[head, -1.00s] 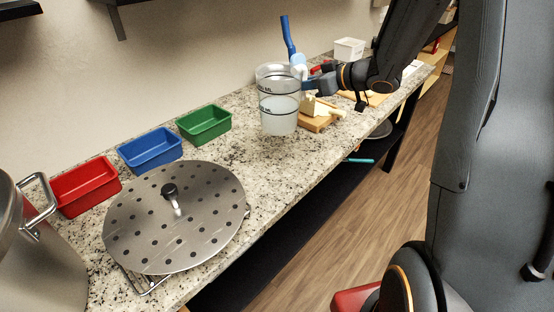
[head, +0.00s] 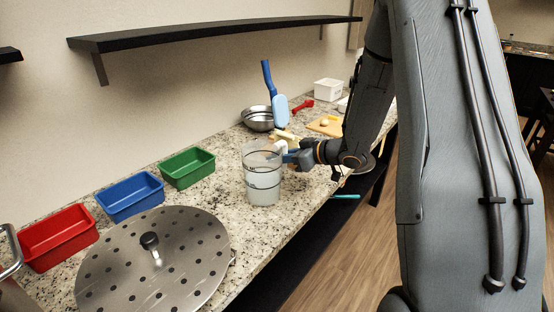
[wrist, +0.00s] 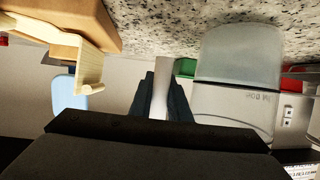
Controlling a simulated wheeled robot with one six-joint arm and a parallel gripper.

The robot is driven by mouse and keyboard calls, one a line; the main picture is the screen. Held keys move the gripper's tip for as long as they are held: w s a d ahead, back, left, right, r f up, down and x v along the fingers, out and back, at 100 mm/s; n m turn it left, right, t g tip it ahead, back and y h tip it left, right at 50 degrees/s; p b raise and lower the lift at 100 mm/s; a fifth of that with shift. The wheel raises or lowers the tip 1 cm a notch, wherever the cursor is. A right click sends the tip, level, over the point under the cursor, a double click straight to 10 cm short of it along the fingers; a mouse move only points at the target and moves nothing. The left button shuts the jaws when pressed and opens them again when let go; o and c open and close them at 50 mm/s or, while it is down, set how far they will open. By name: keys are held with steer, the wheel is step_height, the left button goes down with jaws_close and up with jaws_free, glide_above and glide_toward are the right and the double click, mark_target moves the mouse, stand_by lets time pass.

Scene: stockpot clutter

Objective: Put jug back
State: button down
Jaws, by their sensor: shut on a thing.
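The jug (head: 262,178) is a clear, frosted beaker with dark bands, upright over the speckled counter in the head view. Whether its base touches the counter is hard to tell. My gripper (head: 285,150) is at its right side, near the rim, and is shut on its pale handle. In the wrist view, the two dark fingers of my gripper (wrist: 160,92) close around the white handle, and the jug (wrist: 238,58) is just to the right.
Red (head: 60,238), blue (head: 130,196) and green (head: 188,168) bins line the wall. A perforated steel lid (head: 150,265) lies in front. A metal bowl (head: 257,119), blue-handled tool (head: 279,105), cutting board (head: 327,126) and white tub (head: 328,90) stand behind. A shelf (head: 215,33) hangs above.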

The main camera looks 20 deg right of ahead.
steer(key=shift+f, duration=0.35)
steer(key=shift+f, duration=0.15)
steer(key=c, duration=1.7)
jaws_free()
steer(key=shift+s, duration=0.1)
steer(key=shift+o, duration=0.2)
